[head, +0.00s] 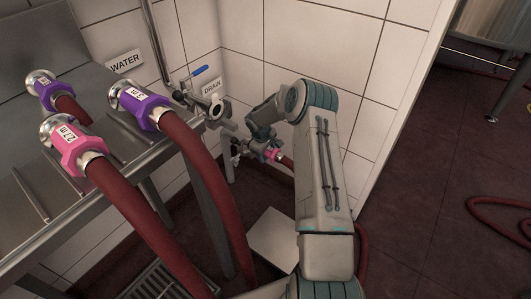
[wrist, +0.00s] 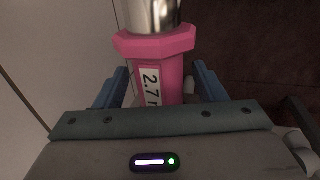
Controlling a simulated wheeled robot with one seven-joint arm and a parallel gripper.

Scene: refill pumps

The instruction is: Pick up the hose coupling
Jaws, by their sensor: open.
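A pink hose coupling (wrist: 156,68) with a white label, partly readable as "2.7", sits between the two blue fingers of my gripper (wrist: 160,84) in the wrist view. The fingers are spread, one on each side of it. A bright metal end joins the coupling at the top. In the head view a pink coupling (head: 268,154) with a red hose shows low by the wall, beneath my arm's end. My fingers are not clear there.
On the steel bench (head: 30,215) at left lie two purple couplings (head: 146,105) (head: 48,92) and another pink one (head: 78,152), with red hoses. A white wall edge (head: 400,100) stands right of my arm.

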